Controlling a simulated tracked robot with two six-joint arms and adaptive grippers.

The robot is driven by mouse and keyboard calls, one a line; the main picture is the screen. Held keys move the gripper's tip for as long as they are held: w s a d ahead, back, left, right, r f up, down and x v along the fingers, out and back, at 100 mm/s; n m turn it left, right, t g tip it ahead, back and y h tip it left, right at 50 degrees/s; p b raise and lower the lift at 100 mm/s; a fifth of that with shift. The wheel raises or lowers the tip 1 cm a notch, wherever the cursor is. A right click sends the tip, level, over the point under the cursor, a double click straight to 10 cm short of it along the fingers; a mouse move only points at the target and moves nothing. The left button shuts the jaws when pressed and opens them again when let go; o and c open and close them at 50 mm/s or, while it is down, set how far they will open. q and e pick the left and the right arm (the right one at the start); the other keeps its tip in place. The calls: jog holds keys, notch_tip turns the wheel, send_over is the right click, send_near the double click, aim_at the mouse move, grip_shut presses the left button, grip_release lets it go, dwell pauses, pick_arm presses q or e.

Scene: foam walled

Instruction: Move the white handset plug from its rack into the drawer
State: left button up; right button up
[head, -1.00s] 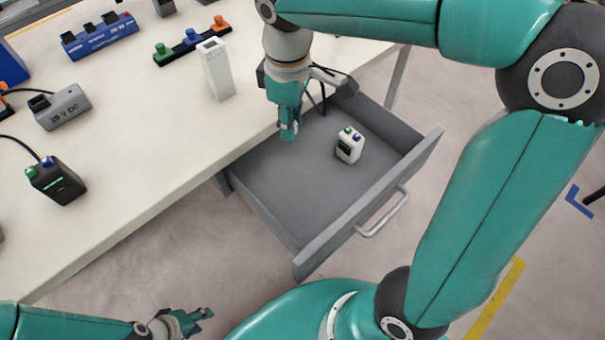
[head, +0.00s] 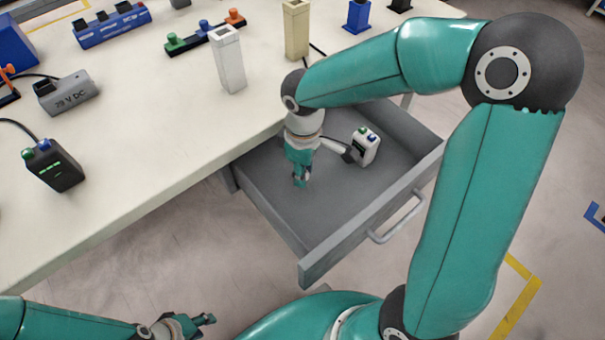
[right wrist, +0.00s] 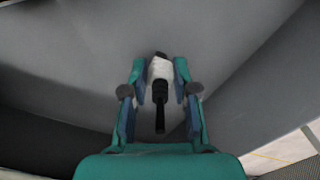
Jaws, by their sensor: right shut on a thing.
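The grey drawer (head: 375,232) is open below the table edge. My right gripper (head: 300,180) is inside the drawer's outline, pointing down. In the right wrist view its fingers (right wrist: 159,80) are shut on the white plug (right wrist: 160,69), which has a black part toward the camera. The drawer's grey surface (right wrist: 235,60) surrounds it there; contact with the floor cannot be told. A white upright holder (head: 229,62) with an opening in its top stands on the table. My left gripper (head: 205,320) is at the bottom left, away from the drawer; its jaw opening is unclear.
A white box with green and blue knobs (head: 365,146) is in the drawer, close to the right gripper. A beige holder (head: 297,32) and a black box (head: 54,168) stand on the table. The drawer's front-left part is clear.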

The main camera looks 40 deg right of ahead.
jog(key=shift+f, duration=0.35)
jog(key=shift+f, duration=0.15)
jog(key=o, duration=1)
jog(key=shift+r, duration=0.65)
notch_tip(320, 180, up, 11)
jog(key=p, duration=0.3)
